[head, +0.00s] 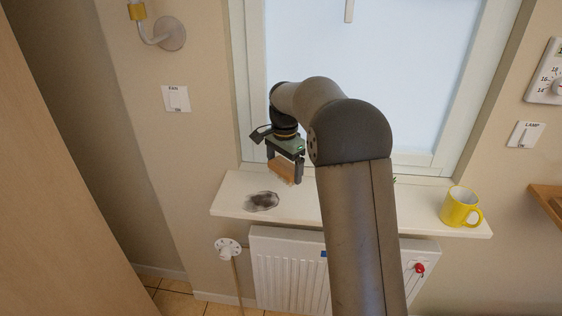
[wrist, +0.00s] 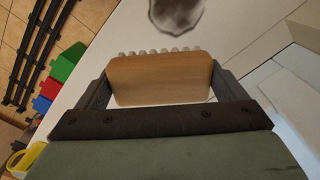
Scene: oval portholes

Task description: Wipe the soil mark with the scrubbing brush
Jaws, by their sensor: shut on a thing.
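The scrubbing brush (head: 283,170) has a wooden back and pale bristles. My gripper (head: 285,172) is shut on it and holds it above the white window sill. In the wrist view the brush's wooden back (wrist: 160,78) sits between the two fingers of my gripper (wrist: 160,85), with a row of bristle tufts along its far edge. The soil mark (head: 262,201) is a dark grey smudge on the left part of the sill, below and left of the brush. It also shows at the top edge of the wrist view (wrist: 177,12), partly cut off. The brush appears apart from the mark.
The window sill (head: 390,215) carries a yellow mug (head: 460,207) at its right end. A white radiator (head: 285,270) hangs below the sill. The window frame (head: 252,100) rises behind it. My arm hides the sill's middle.

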